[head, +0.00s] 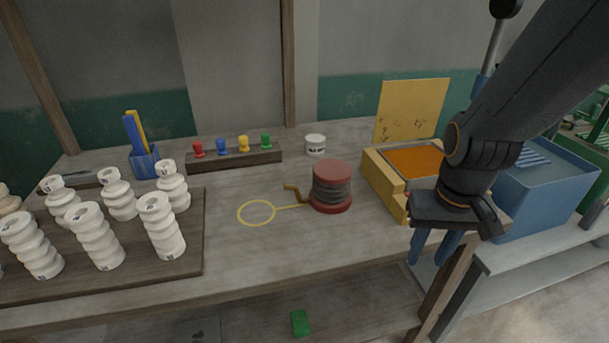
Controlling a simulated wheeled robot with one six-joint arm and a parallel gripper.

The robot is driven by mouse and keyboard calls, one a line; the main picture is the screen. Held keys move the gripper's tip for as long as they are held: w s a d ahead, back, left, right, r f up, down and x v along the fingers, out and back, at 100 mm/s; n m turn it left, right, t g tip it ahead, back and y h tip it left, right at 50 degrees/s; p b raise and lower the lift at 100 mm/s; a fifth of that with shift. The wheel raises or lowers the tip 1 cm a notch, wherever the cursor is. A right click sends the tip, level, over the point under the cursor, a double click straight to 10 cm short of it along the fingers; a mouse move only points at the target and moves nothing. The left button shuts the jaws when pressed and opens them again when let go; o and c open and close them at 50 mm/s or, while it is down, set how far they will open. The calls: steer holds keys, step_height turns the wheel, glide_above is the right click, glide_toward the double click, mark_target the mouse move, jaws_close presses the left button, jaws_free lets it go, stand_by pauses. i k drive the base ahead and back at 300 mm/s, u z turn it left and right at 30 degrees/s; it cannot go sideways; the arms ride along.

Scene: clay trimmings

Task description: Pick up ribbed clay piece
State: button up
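Several pale ribbed clay pieces stand upright on a dark wooden board (190,250) at the left of the bench. One ribbed clay piece (162,228) is at the board's front right, another ribbed piece (97,238) is left of it, and more stand behind and to the left. Some are cut off by the left edge. My gripper (428,260) hangs at the right, by the bench's right front edge, far from these pieces. Its two blue fingers point down, apart, with nothing visible between them.
A dark red ribbed drum (331,186) stands mid-bench beside a yellow ring (256,213). A yellow box with orange contents (384,183) and a blue bin (545,200) are near my arm. A rack of coloured knobs (235,158) and a white tub (315,144) stand behind.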

mark_target(85, 219)
steer(key=u, duration=0.2)
steer(key=k, duration=0.5)
steer(key=u, duration=0.95)
